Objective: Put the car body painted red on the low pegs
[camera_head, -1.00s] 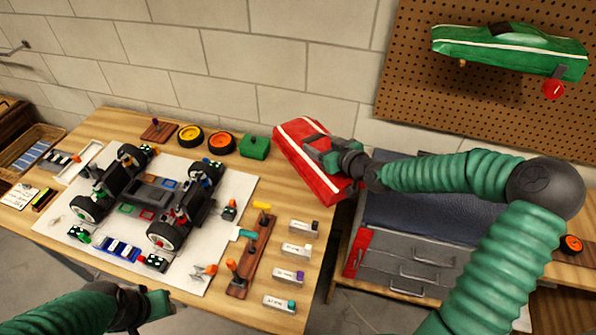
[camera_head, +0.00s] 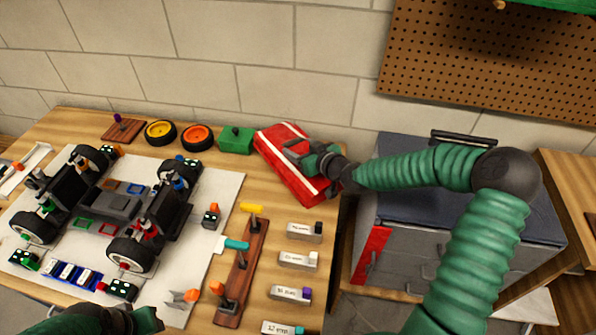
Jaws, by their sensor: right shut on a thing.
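The red car body (camera_head: 297,180) with a white stripe is at the right back of the workbench, tilted. My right gripper (camera_head: 308,160) is shut on it from the right side and covers part of its middle. I cannot tell whether the body touches the table. The low pegs cannot be made out for certain. The car chassis (camera_head: 120,205) with its black wheels stands on a white sheet at the left. My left gripper (camera_head: 148,318) is at the bottom edge, partly cut off, near the sheet's front; its jaw state is unclear.
A wooden tool rack (camera_head: 240,270), several small labelled boxes (camera_head: 298,260) and a green block (camera_head: 236,139) are near the car body. A yellow wheel (camera_head: 160,133) and an orange wheel (camera_head: 196,137) lie at the back. A grey drawer cabinet (camera_head: 450,235) stands right; a pegboard (camera_head: 490,60) hangs above.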

